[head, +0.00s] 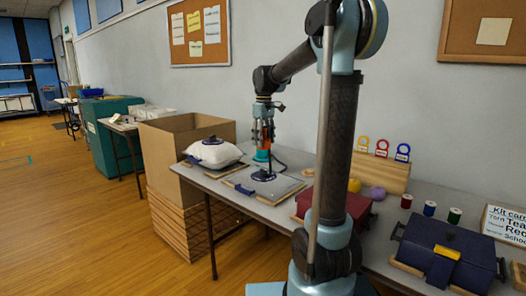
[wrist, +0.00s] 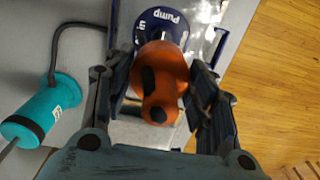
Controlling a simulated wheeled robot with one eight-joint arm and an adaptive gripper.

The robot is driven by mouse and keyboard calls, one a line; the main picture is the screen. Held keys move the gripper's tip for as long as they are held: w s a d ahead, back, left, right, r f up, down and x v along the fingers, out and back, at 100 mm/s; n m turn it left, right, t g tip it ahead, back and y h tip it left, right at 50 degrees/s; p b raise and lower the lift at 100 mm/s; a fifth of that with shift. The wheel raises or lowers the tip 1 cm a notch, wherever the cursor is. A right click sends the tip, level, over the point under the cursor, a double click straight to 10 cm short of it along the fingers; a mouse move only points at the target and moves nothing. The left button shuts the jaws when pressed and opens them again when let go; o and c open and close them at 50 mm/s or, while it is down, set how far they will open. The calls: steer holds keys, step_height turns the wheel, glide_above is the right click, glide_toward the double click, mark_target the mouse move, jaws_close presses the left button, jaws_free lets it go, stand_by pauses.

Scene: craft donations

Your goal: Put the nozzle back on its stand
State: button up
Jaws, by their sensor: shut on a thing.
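The nozzle (wrist: 163,75) is orange with dark patches and sits between my fingers in the wrist view. My gripper (head: 264,134) is shut on it, and the nozzle's orange also shows in the head view (head: 270,141).
A stuffed white bag (head: 214,153) with a dark disc is left of the stand. A cardboard box (head: 188,150) stands at the table's left end. A red case (head: 330,207), a blue case (head: 445,250) and spools are to the right.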

steer(key=shift+d+r, duration=0.1)
steer(key=shift+r, duration=0.65)
steer(key=shift+w+d, duration=0.1)
steer(key=shift+d, duration=0.1)
glide_above(309, 170)
steer(key=shift+w+d+f, duration=0.1)
steer(key=shift+f, duration=3.75)
steer(key=shift+w+f, duration=0.1)
steer(key=shift+f, duration=3.7)
steer(key=shift+f, duration=1.3)
steer(key=o, duration=1.2)
steer(key=shift+c, duration=0.2)
steer(key=shift+r, duration=0.1)
